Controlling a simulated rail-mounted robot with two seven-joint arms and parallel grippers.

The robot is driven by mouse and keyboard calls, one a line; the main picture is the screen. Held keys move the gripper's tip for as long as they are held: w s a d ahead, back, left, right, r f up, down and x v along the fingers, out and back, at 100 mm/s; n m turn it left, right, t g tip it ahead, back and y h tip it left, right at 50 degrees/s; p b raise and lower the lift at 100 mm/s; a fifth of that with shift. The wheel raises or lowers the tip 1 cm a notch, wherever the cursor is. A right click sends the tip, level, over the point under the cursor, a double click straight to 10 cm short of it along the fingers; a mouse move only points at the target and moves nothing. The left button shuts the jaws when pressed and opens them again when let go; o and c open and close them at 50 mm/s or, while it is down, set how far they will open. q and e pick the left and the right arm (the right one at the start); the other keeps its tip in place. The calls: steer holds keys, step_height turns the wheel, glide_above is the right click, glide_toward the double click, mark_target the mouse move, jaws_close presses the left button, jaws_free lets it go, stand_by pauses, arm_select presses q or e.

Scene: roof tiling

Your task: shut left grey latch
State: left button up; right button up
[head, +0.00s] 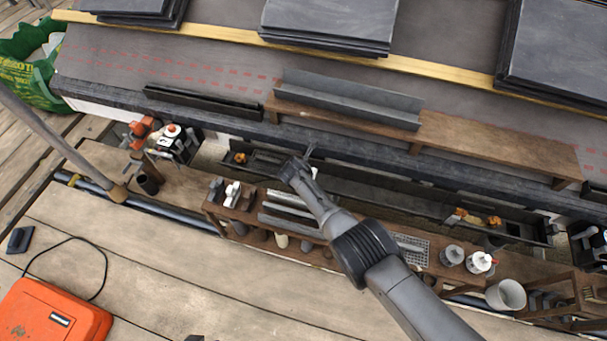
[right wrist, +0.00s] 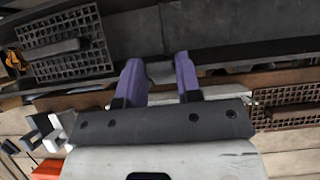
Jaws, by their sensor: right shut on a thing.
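My right gripper (head: 303,165) reaches in from the lower right to the dark gutter (head: 380,193) below the roof edge. In the right wrist view, its purple fingers (right wrist: 160,80) stand either side of a small grey piece (right wrist: 160,71) at the gutter's edge. This piece looks like the grey latch, and the gripper is shut on it. The fingers and my arm hide most of it, so I cannot tell how far it is turned. My left gripper does not show.
A wooden rack (head: 240,217) with tools and grey strips stands just in front of the gutter. A brown shelf (head: 470,142) bears a grey channel (head: 350,98) behind. Orange clips (head: 240,157) sit at the gutter's left end. An orange case (head: 50,315) lies at lower left.

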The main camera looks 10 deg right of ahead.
stand_by(0.5)
steer(key=o, duration=0.9)
steer(key=shift+r+p, duration=0.25)
steer(key=shift+p, duration=0.05)
steer(key=p+v, duration=1.3)
steer(key=p, duration=0.4)
steer(key=shift+s+r, duration=0.1)
steer(key=shift+r, duration=0.05)
